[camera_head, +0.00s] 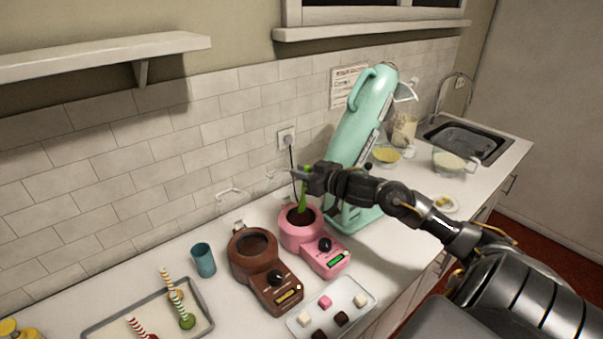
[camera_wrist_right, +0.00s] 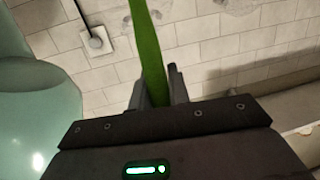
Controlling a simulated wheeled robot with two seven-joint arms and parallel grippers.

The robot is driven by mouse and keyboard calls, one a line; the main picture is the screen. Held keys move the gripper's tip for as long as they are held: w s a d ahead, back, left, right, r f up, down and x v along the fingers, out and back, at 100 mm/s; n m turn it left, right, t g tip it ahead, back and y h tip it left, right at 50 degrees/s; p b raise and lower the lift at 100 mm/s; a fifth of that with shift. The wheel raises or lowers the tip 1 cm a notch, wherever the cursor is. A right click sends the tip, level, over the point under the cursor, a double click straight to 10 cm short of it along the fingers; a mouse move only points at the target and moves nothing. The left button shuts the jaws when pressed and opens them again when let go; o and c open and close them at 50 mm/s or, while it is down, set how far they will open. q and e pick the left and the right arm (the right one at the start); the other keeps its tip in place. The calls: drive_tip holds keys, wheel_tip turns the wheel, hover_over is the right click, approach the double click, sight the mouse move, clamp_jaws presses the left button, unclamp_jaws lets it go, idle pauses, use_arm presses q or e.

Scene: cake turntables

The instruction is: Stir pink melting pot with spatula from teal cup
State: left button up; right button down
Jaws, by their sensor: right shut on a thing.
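My right gripper (camera_head: 309,181) is shut on the green spatula (camera_head: 304,197) above the pink melting pot (camera_head: 318,249). The spatula points down, and its lower end reaches into the round bowl with dark brown contents. In the right wrist view, the green spatula (camera_wrist_right: 149,48) stands between the fingers of the right gripper (camera_wrist_right: 158,88). The teal cup (camera_head: 203,261) stands upright on the counter at the left, and no spatula shows in it. My left gripper is not in view.
A brown melting pot (camera_head: 262,275) stands left of the pink one. A teal stand mixer (camera_head: 362,122) rises close behind the right gripper. A tray of sweets (camera_head: 329,307) lies in front, and a tray with striped sticks (camera_head: 112,316) lies at lower left.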

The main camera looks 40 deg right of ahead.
wheel_tip(320, 180, down, 4)
drive_tip(key=shift+w+r+b, duration=0.15)
drive_tip(key=shift+r+b, duration=0.1)
drive_tip(key=shift+b, duration=0.5)
wheel_tip(320, 180, down, 3)
drive_tip(key=shift+r+b, duration=0.2)
drive_tip(key=shift+b, duration=0.4)
drive_tip(key=shift+f, duration=0.5)
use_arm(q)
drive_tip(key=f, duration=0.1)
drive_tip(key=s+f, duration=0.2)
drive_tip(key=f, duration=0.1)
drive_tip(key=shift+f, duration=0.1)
use_arm(e)
drive_tip(key=shift+f, duration=0.25)
drive_tip(key=shift+f, duration=0.35)
drive_tip(key=shift+a, duration=0.1)
